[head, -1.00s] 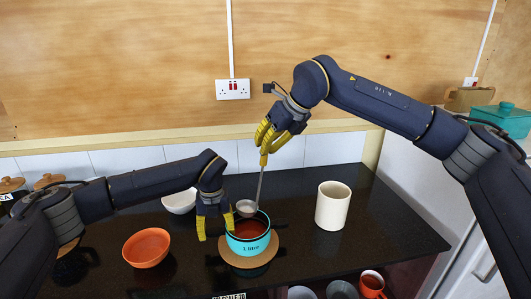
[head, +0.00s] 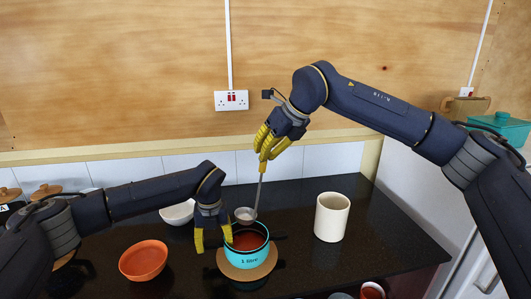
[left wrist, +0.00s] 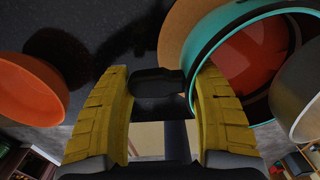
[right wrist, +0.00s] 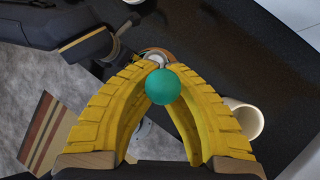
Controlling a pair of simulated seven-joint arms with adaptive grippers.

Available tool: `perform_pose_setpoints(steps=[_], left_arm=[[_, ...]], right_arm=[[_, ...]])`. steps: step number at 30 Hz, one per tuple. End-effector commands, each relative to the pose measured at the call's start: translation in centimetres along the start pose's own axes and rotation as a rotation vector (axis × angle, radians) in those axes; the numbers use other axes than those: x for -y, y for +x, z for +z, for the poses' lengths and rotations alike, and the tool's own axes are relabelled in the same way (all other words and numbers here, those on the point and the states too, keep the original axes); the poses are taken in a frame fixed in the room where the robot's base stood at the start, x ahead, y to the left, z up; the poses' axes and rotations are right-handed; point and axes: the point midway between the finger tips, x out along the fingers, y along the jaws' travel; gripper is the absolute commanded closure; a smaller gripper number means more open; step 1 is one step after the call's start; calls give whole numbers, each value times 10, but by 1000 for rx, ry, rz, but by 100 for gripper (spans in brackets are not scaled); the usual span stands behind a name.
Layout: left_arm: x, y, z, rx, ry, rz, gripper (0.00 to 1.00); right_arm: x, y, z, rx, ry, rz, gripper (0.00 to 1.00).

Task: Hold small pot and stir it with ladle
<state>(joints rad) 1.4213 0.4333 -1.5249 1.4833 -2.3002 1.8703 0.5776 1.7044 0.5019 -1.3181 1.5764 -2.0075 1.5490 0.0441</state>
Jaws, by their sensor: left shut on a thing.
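The small teal pot (head: 247,258), marked "1 litre", stands upright on a round brown mat (head: 228,268) with red-brown contents inside. My left gripper (head: 214,240) is at the pot's left side. My right gripper (head: 265,155) is shut on the upper part of the ladle (head: 260,190), high above the pot. The ladle hangs steeply with its metal bowl (head: 245,216) over the pot's back left rim, apart from the contents. Its teal end ball (right wrist: 163,86) shows in the right wrist view.
An orange bowl (head: 143,261) and a white bowl (head: 177,213) stand left of the pot. A cream canister (head: 332,217) stands to its right. The dark counter right of the pot is mostly free. A wall with a socket (head: 231,100) is behind.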

Motion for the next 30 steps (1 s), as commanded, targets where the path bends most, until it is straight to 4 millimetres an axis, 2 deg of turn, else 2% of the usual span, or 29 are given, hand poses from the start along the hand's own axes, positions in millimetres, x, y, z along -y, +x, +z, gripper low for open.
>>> perform_pose_setpoints(steps=[11, 30], left_arm=[[0, 0, 0, 0, 0, 0, 71], [0, 0, 0, -1, 0, 0, 71]], right_arm=[[-1, -5, 3, 1, 0, 0, 100], [-9, -42, 27, 1, 0, 0, 100]])
